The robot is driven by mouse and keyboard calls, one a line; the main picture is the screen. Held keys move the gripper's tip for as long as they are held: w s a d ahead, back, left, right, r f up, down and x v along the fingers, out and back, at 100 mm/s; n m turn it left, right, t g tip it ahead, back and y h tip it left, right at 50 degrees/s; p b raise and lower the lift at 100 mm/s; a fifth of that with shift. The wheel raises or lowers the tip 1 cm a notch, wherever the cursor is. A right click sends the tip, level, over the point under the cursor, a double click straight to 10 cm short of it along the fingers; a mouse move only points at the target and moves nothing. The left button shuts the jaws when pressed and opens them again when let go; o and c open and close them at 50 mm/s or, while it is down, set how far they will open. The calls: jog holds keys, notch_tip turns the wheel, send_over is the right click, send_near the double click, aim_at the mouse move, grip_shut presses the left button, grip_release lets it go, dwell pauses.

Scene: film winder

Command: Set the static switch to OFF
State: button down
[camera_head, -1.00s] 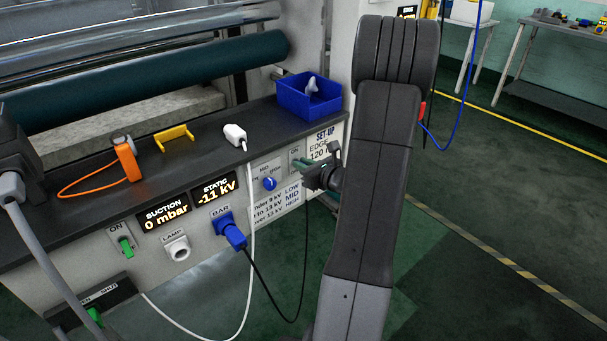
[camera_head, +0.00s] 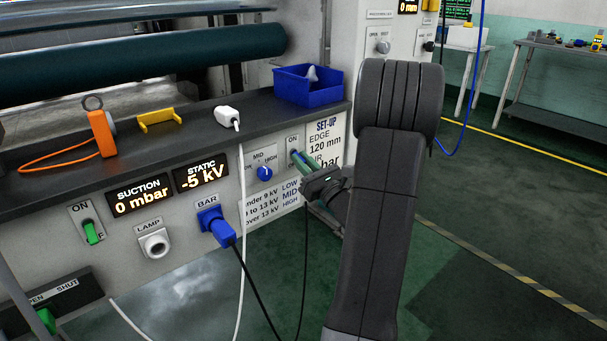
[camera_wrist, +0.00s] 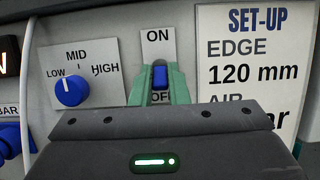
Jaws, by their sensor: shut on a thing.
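The static switch is a small blue lever (camera_wrist: 160,76) on a light plate with ON above it and OFF below. In the wrist view it sits between the green fingers of my gripper (camera_wrist: 160,70), just above the partly hidden OFF label. My gripper is shut on this lever. In the head view my gripper (camera_head: 297,158) reaches the panel below the ON label, and its fingers mostly cover the switch. The STATIC display (camera_head: 201,174) reads -5 kV.
A blue LOW/MID/HIGH knob (camera_wrist: 71,88) is left of the switch, and the SET-UP sign (camera_wrist: 255,70) is right. A blue plug (camera_head: 216,226) in BAR and a white cable (camera_head: 241,200) are farther left. A blue bin (camera_head: 307,88) stands on the ledge above.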

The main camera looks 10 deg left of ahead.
jog(key=shift+f+t+y+b, duration=0.3)
jog(key=shift+f+y+b, duration=0.1)
jog(key=shift+b, duration=0.5)
jog(key=shift+a+r, duration=0.1)
jog(key=c, duration=1.4)
grip_release()
jog(key=p+v, duration=0.1)
jog(key=v, duration=1.3)
jog(key=shift+f+p, duration=0.25)
jog(key=shift+p, duration=0.15)
jog(key=shift+w+a, duration=0.2)
